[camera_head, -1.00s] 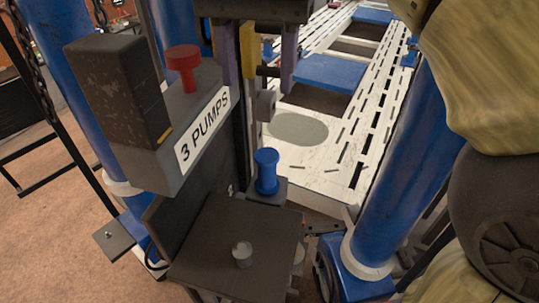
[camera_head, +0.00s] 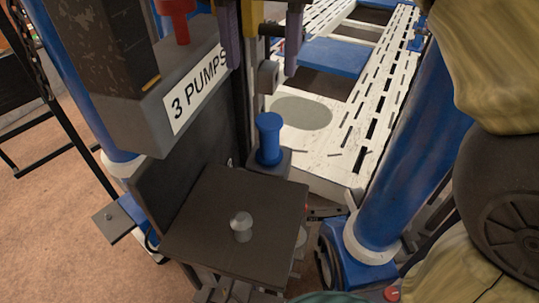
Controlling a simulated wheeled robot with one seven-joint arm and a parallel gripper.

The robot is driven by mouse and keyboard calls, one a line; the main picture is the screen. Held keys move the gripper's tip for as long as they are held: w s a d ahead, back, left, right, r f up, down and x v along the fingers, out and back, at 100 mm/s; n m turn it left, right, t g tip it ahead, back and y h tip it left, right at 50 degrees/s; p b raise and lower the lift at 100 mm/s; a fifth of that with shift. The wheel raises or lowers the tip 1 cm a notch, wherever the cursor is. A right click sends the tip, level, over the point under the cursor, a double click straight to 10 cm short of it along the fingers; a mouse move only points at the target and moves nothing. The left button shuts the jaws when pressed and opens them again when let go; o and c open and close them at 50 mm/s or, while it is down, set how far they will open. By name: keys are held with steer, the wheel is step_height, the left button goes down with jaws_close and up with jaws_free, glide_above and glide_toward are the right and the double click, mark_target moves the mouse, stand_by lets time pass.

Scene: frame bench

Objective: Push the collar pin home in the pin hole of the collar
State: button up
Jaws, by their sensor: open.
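My gripper (camera_head: 262,70) hangs down at the top of the picture, its two purple-grey fingers apart. Between and behind the fingers stands a yellow part (camera_head: 251,22) on a dark upright post, probably the collar. A short dark rod (camera_head: 273,30) sticks out sideways from it toward the right finger; it may be the collar pin. I cannot tell how deep it sits, and the pin hole is hidden. I see no contact between fingers and rod.
A blue knob (camera_head: 268,140) stands below the gripper, behind a dark plate (camera_head: 205,238) with a metal stud (camera_head: 241,226). A grey box labelled "3 PUMPS" (camera_head: 150,115) is left. A blue column (camera_head: 410,165) stands right. White slotted rails (camera_head: 370,110) lie behind.

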mark_target(269, 120)
step_height(269, 120, down, 8)
steer(key=b, duration=0.6)
steer(key=shift+b, duration=0.35)
steer(key=shift+d, duration=0.1)
steer(key=shift+w+d+f, duration=0.1)
steer(key=shift+d+f, duration=0.1)
steer(key=shift+f, duration=0.75)
steer(key=shift+d+f, duration=0.2)
steer(key=shift+f, duration=1.4)
steer(key=shift+c, duration=0.4)
steer(key=c, duration=0.9)
steer(key=shift+c, duration=0.2)
